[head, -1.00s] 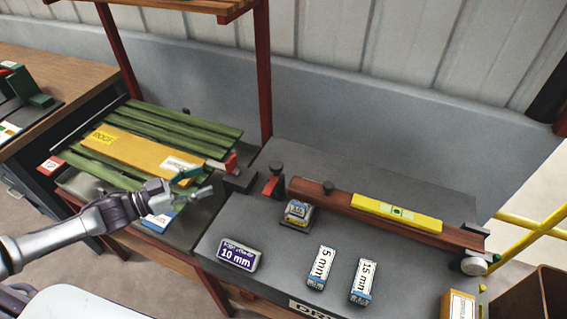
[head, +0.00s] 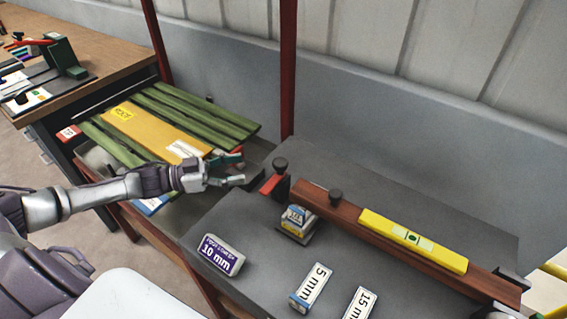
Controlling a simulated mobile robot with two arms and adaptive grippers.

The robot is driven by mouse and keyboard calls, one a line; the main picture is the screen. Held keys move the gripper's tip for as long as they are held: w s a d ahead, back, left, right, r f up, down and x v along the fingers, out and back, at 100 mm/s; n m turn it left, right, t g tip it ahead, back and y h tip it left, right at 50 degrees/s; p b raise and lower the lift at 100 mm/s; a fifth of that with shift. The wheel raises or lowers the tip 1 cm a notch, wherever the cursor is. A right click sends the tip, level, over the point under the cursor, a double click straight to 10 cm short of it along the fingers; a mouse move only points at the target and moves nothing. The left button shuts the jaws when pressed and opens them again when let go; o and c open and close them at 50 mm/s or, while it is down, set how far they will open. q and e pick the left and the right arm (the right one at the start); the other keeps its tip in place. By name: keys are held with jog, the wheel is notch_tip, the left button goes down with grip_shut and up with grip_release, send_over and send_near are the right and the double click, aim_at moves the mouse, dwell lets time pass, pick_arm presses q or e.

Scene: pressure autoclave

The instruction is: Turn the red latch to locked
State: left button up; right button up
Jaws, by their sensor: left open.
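A small red lever (head: 270,184) stands beside a black knob at the left end of a brown wooden bar on the dark bench. Another small red piece (head: 234,150) shows just behind my left gripper's fingers, partly hidden. I cannot tell for sure which of the two is the latch, and its lock state is not readable. My left gripper (head: 238,170) is open and empty, fingers pointing right, over the gap between the green slatted rack and the bench. It looks short of the lever by the knob. My right gripper is not in view.
The wooden bar (head: 350,218) carries a yellow level (head: 412,240). A 10 mm box (head: 219,255), a 5 mm box (head: 311,288), a 15 mm box (head: 360,304) and a small blue-yellow block (head: 297,224) sit on the bench. A red post (head: 287,70) rises behind.

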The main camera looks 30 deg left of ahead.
aim_at(280, 162)
pick_arm(q)
jog(key=p+x, duration=0.1)
jog(key=x, duration=0.9)
jog(key=shift+r+p, duration=0.1)
jog(key=shift+p, duration=0.2)
jog(key=shift+x, duration=0.75)
jog(key=shift+c, duration=0.3)
grip_shut()
